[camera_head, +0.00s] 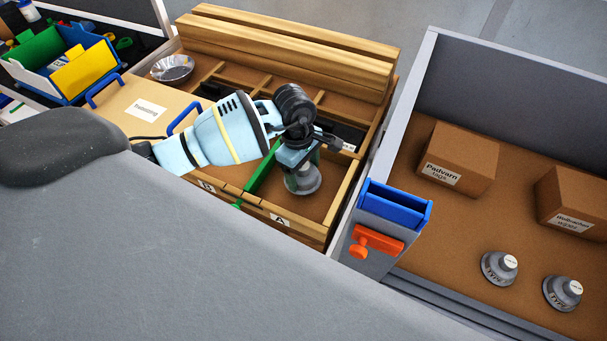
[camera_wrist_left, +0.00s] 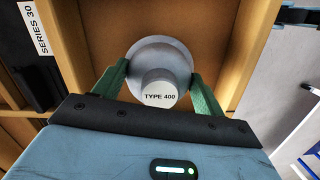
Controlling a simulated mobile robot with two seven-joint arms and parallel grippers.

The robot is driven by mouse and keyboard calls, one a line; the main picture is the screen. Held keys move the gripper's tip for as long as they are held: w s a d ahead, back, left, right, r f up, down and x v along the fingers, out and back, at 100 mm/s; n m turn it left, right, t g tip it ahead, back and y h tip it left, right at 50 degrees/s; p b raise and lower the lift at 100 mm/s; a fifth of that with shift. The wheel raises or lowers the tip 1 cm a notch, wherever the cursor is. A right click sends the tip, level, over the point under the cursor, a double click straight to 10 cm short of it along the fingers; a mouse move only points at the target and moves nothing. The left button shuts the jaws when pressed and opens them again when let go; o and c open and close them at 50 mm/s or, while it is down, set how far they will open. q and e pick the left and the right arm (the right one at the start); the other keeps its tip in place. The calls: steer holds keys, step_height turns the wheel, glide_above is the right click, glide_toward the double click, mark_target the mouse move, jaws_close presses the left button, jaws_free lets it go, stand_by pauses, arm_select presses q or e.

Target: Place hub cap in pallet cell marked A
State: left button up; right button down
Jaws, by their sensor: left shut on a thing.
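The grey hub cap (camera_head: 306,181), lettered "TYPE 400" in the wrist view (camera_wrist_left: 160,88), is between the green fingers of my left gripper (camera_wrist_left: 162,90). My left gripper (camera_head: 301,168) is shut on it and points down into the pallet cell marked A (camera_head: 280,219). The hub cap is within that cell's walls, near its left side. I cannot tell whether it touches the cell floor. The wooden pallet (camera_head: 318,234) has a neighbouring cell marked B (camera_head: 207,186) to the left, partly hidden by my arm. My right gripper is not in view.
A grey-walled bin (camera_head: 424,56) at right holds two cardboard boxes (camera_head: 459,160) (camera_head: 573,205) and two grey hub caps (camera_head: 499,268) (camera_head: 562,292). A blue holder (camera_head: 395,205) and orange clamp (camera_head: 376,240) stand beside the pallet. Wooden beams (camera_head: 290,45) lie across its back.

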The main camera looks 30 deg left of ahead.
arm_select(q)
step_height(320, 180, down, 2)
steer(key=shift+f, duration=0.2)
steer(key=shift+f, duration=0.1)
steer(key=shift+f, duration=0.1)
steer(key=o, duration=1.2)
steer(key=shift+r, duration=0.45)
steer(key=r, duration=0.3)
steer(key=a+r, duration=0.1)
steer(key=r, duration=0.7)
steer(key=shift+w+a+r, duration=0.1)
steer(key=shift+a+r, duration=0.15)
